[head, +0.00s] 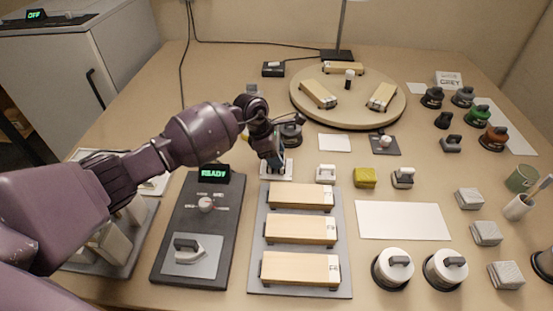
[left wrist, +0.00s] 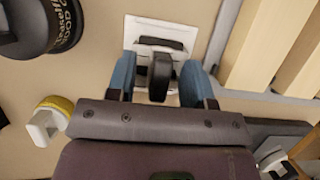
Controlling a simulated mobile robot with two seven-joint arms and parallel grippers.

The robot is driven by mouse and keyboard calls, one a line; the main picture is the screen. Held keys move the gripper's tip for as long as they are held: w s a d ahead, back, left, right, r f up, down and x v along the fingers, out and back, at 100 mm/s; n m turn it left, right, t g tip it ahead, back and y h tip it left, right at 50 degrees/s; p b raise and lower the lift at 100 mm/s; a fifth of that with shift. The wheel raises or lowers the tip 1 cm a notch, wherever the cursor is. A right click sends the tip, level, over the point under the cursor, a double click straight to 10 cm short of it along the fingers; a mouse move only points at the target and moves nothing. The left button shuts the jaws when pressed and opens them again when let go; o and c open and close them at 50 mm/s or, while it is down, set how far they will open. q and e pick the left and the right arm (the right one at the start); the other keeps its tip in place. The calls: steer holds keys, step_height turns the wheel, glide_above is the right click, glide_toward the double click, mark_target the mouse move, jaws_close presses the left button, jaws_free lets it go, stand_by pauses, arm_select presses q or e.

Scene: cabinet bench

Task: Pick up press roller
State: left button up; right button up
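A dark roller-like piece (left wrist: 160,75), apparently the press roller, stands on a square white plate (left wrist: 193,28) in the left wrist view. In the head view the white plate (head: 288,172) shows just beyond the wooden blocks, and my gripper hides most of what is on it. My left gripper (left wrist: 159,82) is above the plate with its two blue fingers apart, one on each side of the dark piece. A gap shows on both sides. It also shows in the head view (head: 275,160). My right gripper is in neither view.
Three wooden blocks (head: 301,229) lie on a grey tray close in front. A black round-based tool (head: 291,131) stands just behind the gripper, and a small white tool (head: 325,173) to its right. A round turntable (head: 303,106) is farther back. A dark READY station (head: 225,222) is at left.

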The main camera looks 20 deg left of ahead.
arm_select(q)
jaws_close()
step_height(320, 180, up, 20)
steer(key=p, duration=0.2)
steer(key=shift+p, duration=0.4)
